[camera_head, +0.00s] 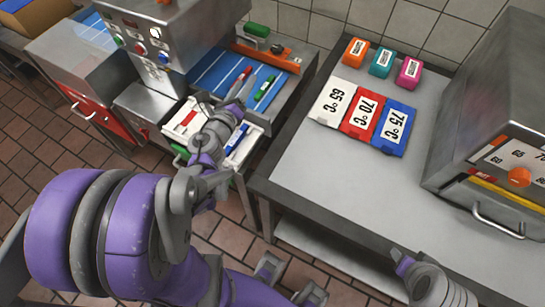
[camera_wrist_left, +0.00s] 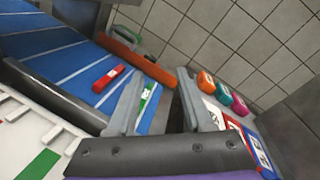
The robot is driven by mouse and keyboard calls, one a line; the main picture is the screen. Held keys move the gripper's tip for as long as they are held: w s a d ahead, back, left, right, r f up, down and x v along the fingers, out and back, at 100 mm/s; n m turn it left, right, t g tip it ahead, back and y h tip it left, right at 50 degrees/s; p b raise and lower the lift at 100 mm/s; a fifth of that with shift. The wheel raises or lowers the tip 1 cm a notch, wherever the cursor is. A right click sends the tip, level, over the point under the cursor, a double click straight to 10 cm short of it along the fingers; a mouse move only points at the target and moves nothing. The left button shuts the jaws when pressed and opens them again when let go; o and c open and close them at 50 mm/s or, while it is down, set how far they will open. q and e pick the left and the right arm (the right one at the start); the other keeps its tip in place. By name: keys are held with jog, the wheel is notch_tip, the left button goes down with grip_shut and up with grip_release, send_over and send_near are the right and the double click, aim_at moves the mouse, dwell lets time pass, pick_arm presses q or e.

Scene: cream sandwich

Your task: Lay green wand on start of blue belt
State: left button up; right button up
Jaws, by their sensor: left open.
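The green wand (camera_wrist_left: 147,98) lies on the blue belt (camera_wrist_left: 65,52), between the spread fingers of my left gripper (camera_wrist_left: 160,105) and nearer the left finger in the wrist view. In the head view the green wand (camera_head: 266,86) shows at the fingers of my left gripper (camera_head: 250,90), over the blue belt (camera_head: 213,72). My left gripper is open. A red wand (camera_wrist_left: 108,78) lies on the belt to the left of the green one; it also shows in the head view (camera_head: 244,74).
A white slotted tray (camera_head: 184,127) with coloured wands stands in front of the belt. White, red (camera_head: 362,115) and blue temperature cards and small coloured blocks (camera_head: 382,62) lie on the grey table. A metal oven (camera_head: 505,120) stands right.

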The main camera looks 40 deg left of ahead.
pick_arm(q)
jog(key=s+d+f+n+g, duration=0.2)
jog(key=d+n+g, duration=0.1)
jog(key=n, duration=0.4)
jog(key=s+d+f+n+g+h, duration=0.1)
jog(key=s+d+f+n+g, duration=0.1)
jog(key=d+n, duration=0.4)
jog(key=s+d+f+n+g+h, duration=0.1)
jog(key=s+d+f+n+g, duration=0.2)
jog(key=n, duration=0.6)
jog(key=shift+s+d+n+g, duration=0.3)
jog(key=shift+s+d, duration=0.45)
jog(key=shift+d, duration=0.2)
jog(key=s+d+n+g+h, duration=0.1)
jog(key=s+d, duration=0.1)
jog(key=s+d+f+n+h, duration=0.1)
jog(key=d, duration=0.1)
jog(key=s+d+n+g+h, duration=0.1)
jog(key=s+d, duration=0.1)
jog(key=d, duration=0.1)
jog(key=shift+s+d+f+g, duration=0.1)
jog(key=shift+s+f+g, duration=0.2)
jog(key=shift+f, duration=0.1)
jog(key=shift+s, duration=0.1)
